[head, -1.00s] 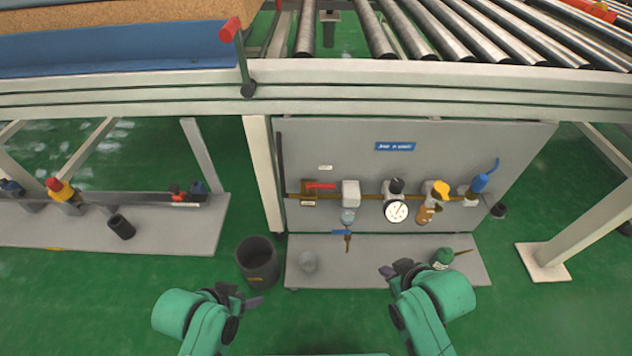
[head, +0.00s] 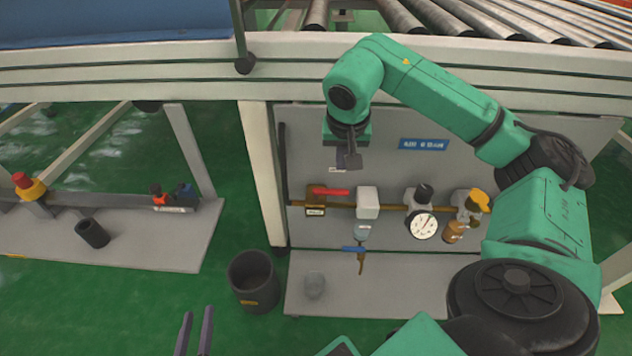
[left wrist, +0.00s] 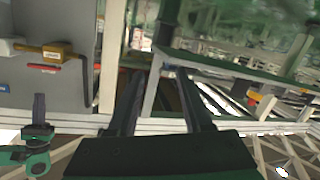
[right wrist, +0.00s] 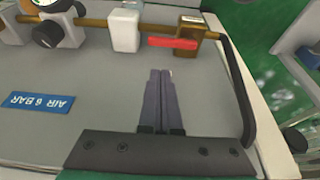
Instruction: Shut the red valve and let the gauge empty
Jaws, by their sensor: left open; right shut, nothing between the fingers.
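The red valve handle (head: 328,191) lies along the brass pipe at the left of the grey panel, on a brass body (head: 315,203). It also shows in the right wrist view (right wrist: 173,43) and the left wrist view (left wrist: 44,68). The white-faced gauge (head: 423,226) hangs further right on the pipe; its reading is too small to tell. My right gripper (head: 350,160) is shut and empty, above the red handle and apart from it; its fingers (right wrist: 160,75) point towards the handle. My left gripper (head: 196,330) is open and empty at the bottom, left of the panel.
A white block (head: 367,202) sits right of the valve, with a blue-handled drain (head: 354,249) below. A yellow knob (head: 479,200) is beyond the gauge. A black bin (head: 253,280) stands left of the panel shelf. The conveyor frame (head: 180,66) crosses above; its post (head: 262,170) borders the panel.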

